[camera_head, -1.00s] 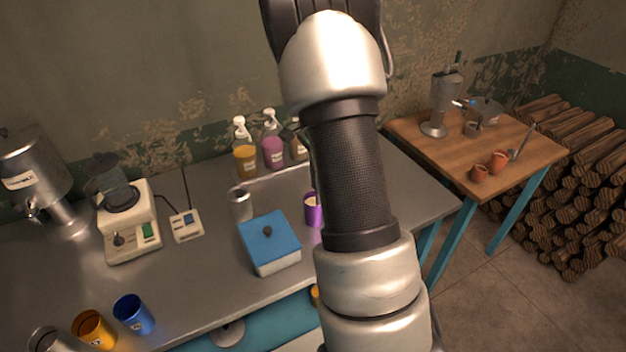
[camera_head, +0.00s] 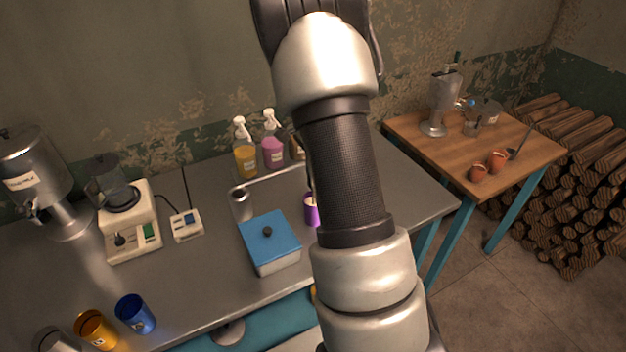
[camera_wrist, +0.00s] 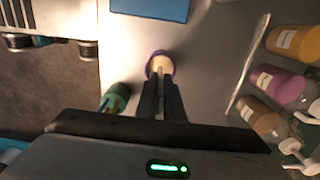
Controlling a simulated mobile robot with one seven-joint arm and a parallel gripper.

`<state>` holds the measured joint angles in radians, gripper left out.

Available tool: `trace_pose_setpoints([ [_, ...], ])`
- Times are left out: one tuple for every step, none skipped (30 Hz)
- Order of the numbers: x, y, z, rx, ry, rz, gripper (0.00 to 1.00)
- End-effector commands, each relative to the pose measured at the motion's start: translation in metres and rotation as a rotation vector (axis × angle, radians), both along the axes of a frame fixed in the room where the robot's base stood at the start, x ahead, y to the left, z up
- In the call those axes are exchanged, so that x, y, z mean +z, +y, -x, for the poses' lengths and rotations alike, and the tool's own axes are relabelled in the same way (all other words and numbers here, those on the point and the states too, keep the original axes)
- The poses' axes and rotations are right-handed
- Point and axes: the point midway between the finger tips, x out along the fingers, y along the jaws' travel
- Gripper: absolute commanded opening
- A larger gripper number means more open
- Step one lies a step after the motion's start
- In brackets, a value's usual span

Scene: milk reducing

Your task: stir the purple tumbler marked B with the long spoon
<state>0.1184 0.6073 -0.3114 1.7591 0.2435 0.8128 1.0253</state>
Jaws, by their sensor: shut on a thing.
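The purple tumbler (camera_head: 311,215) stands on the steel counter, partly hidden by my arm in the head view. It holds a pale cream content, and its rim shows in the wrist view (camera_wrist: 152,72) just past my fingertips. My gripper (camera_wrist: 161,88) points down at the tumbler, its two fingers close together on the long spoon. The spoon's thin handle (camera_head: 311,186) shows beside my arm, rising from the tumbler's mouth. Its lower end is hidden, and I cannot read the tumbler's mark. My arm hides the gripper in the head view.
A white box with a blue lid (camera_head: 270,235) stands close left of the tumbler, and a metal cup (camera_head: 241,204) behind it. A green-topped object (camera_wrist: 117,97) is near my fingers in the wrist view.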

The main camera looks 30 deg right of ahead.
Motion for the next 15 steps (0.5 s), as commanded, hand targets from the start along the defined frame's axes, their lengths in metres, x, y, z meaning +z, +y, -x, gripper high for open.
trace_pose_setpoints([
  [0.000,0.000,0.000,0.000,0.000,0.000,0.00],
  [0.000,0.000,0.000,0.000,0.000,0.000,0.00],
  [0.000,0.000,0.000,0.000,0.000,0.000,0.00],
  [0.001,0.000,0.000,0.000,0.000,0.000,0.00],
  [0.002,0.000,0.000,0.000,0.000,0.000,0.00],
  [0.003,0.000,0.000,0.000,0.000,0.000,0.00],
  [0.005,0.000,0.000,0.000,0.000,0.000,0.00],
  [0.007,0.000,0.000,0.000,0.000,0.000,0.00],
  [0.010,0.000,0.000,0.000,0.000,0.000,0.00],
  [0.013,0.000,0.000,0.000,0.000,0.000,0.00],
  [0.015,0.000,0.000,0.000,0.000,0.000,0.00],
  [0.019,0.000,0.000,0.000,0.000,0.000,0.00],
  [0.021,0.000,0.000,0.000,0.000,0.000,0.00],
  [0.024,0.000,0.000,0.000,0.000,0.000,0.00],
  [0.027,0.000,0.000,0.000,0.000,0.000,0.00],
])
